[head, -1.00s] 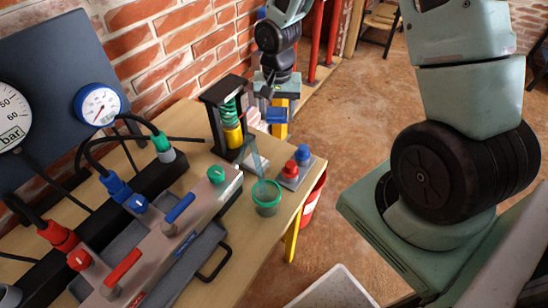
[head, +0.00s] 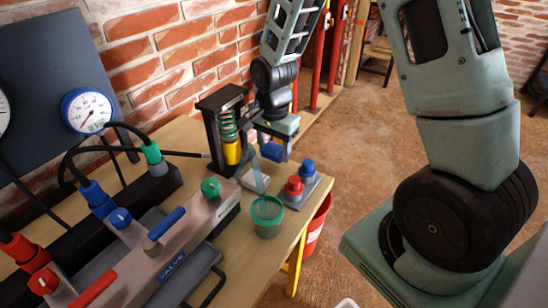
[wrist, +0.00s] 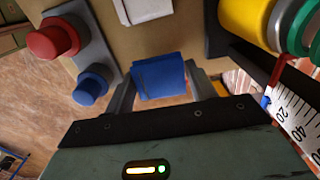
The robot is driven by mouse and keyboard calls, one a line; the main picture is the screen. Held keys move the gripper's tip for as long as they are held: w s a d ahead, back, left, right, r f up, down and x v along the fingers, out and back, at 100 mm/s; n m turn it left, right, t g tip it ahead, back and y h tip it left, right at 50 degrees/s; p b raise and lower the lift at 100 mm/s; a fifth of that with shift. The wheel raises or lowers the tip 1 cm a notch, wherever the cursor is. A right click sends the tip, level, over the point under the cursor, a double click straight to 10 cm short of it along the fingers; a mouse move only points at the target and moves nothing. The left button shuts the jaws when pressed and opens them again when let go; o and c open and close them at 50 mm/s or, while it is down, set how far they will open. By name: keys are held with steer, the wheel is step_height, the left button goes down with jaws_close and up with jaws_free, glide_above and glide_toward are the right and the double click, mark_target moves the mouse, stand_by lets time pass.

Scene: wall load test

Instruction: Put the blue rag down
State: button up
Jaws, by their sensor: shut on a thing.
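The blue rag (head: 272,151) shows in the head view as a small block below my gripper (head: 274,143). In the wrist view the rag (wrist: 160,77) is a folded blue bundle between the two fingers of my gripper (wrist: 162,82). The fingers are shut on it, one at each side. The rag is near the far end of the wooden bench (head: 262,243), behind the red and blue knobs. I cannot tell whether its underside touches the bench top.
A grey base with a red knob (head: 293,188) and a blue knob (head: 307,170) stands close by. A spring stand with a yellow cylinder (head: 231,152) is to the left. A green cup (head: 267,215) stands nearer. A red bucket (head: 317,225) is beside the bench.

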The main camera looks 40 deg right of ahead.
mark_target(274, 149)
steer(key=shift+f, duration=1.5)
steer(key=shift+f, duration=0.2)
steer(key=o, duration=1)
step_height(274, 149, up, 12)
steer(key=shift+r+p, duration=0.1)
steer(key=shift+p, duration=0.3)
steer(key=s+a+r+n, duration=0.3)
steer(key=s+a+n, duration=0.55)
steer(key=a, duration=0.35)
steer(key=s+a+n, duration=0.2)
steer(key=s+n, duration=0.2)
steer(key=s+a+r+n, duration=0.1)
steer(key=s+a+n, duration=0.1)
steer(key=s+n, duration=0.2)
steer(key=s+a+n, duration=0.2)
steer(key=s+n, duration=0.2)
steer(key=s, duration=0.1)
steer(key=shift+s+a+r+n+y, duration=0.15)
steer(key=shift+a+r+n+y, duration=0.1)
steer(key=shift+r+n+y, duration=0.1)
